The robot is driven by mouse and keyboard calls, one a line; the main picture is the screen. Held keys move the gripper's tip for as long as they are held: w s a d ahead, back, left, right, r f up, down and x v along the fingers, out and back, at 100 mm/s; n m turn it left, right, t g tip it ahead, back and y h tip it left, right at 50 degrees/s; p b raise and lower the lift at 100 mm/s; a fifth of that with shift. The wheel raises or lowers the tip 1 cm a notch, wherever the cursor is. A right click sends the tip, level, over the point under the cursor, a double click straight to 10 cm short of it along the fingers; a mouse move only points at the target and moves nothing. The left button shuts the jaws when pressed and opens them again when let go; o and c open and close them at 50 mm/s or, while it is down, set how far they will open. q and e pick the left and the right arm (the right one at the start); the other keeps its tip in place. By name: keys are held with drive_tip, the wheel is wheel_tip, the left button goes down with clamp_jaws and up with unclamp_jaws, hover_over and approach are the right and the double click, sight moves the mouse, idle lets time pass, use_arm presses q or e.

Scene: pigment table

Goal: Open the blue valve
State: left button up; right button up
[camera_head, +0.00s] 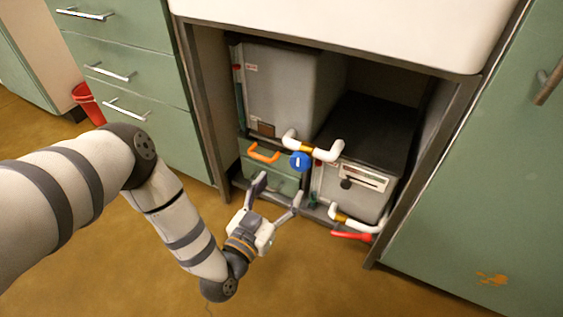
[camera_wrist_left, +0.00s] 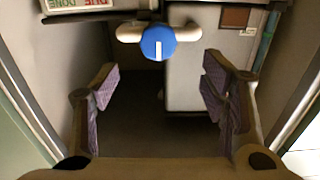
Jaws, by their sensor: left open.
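The blue valve (camera_head: 300,161) is a round blue knob with a white line on it. It sits on a white pipe (camera_head: 325,152) in front of grey boxes inside the open cabinet. In the left wrist view the blue valve (camera_wrist_left: 158,43) is at the top middle, with its white line vertical. My left gripper (camera_head: 278,190) is open and empty, below and a little in front of the valve. In the left wrist view its fingers (camera_wrist_left: 160,88) are spread to either side, and the valve lies beyond them, apparently not touching. My right gripper is not in view.
An orange handle (camera_head: 264,153) is left of the valve. A red handle (camera_head: 352,236) is by a lower white pipe (camera_head: 355,219). Cabinet side posts (camera_head: 207,110) frame the opening. A red bucket (camera_head: 88,102) stands at far left. The floor in front is mostly clear.

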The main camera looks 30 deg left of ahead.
sight(298, 165)
use_arm(q)
drive_tip(key=w+b, duration=0.1)
drive_tip(key=w, duration=0.2)
drive_tip(key=w+b, duration=0.2)
drive_tip(key=w, duration=0.2)
drive_tip(key=w+b, duration=0.1)
drive_tip(key=w, duration=0.2)
drive_tip(key=shift+w+d+f, duration=0.1)
drive_tip(key=shift+w+d, duration=0.2)
drive_tip(key=shift+w, duration=0.05)
drive_tip(key=c, duration=1.2)
